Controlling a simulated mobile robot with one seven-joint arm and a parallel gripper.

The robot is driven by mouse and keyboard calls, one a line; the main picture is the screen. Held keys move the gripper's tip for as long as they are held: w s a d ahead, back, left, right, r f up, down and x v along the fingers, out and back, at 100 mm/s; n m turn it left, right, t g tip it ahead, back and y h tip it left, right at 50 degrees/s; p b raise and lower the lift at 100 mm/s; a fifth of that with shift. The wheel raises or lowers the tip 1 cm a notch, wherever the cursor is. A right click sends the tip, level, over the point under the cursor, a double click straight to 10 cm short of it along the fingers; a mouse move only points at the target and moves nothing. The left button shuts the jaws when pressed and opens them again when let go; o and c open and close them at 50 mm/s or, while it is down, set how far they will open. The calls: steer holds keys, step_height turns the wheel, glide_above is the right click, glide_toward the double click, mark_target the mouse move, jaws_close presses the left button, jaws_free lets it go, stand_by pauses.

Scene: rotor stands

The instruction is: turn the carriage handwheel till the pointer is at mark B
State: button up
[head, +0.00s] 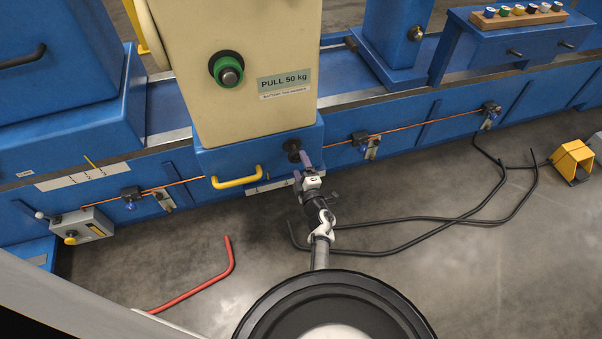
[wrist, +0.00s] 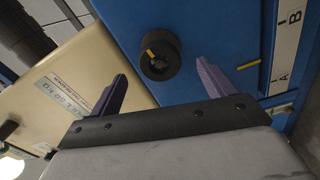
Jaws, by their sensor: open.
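The carriage handwheel (wrist: 158,53) is a small black knob with a yellow line on its face, in the wrist view. In the head view the handwheel (head: 291,146) sits on the blue carriage base (head: 225,150), right of a yellow handle. My gripper (wrist: 161,68) is open. Its purple fingers are on either side of the handwheel in the picture, with the knob beyond the tips; contact cannot be told. In the wrist view a yellow pointer (wrist: 248,65) is beside a white scale (wrist: 287,48) with letters A and B, nearer A than B.
A beige housing (head: 240,75) with a green-ringed knob rises above the carriage. A yellow handle (head: 236,177) sticks out left of my gripper. A red bent bar (head: 205,283) and black cables (head: 430,220) lie on the grey floor. A grey switch box (head: 82,227) is at far left.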

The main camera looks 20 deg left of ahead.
mark_target(297, 158)
steer(key=shift+n+b, duration=0.3)
steer(key=shift+n, duration=0.9)
steer(key=shift+b+x, duration=0.8)
steer(key=shift+x, duration=0.95)
steer(key=shift+c, duration=0.4)
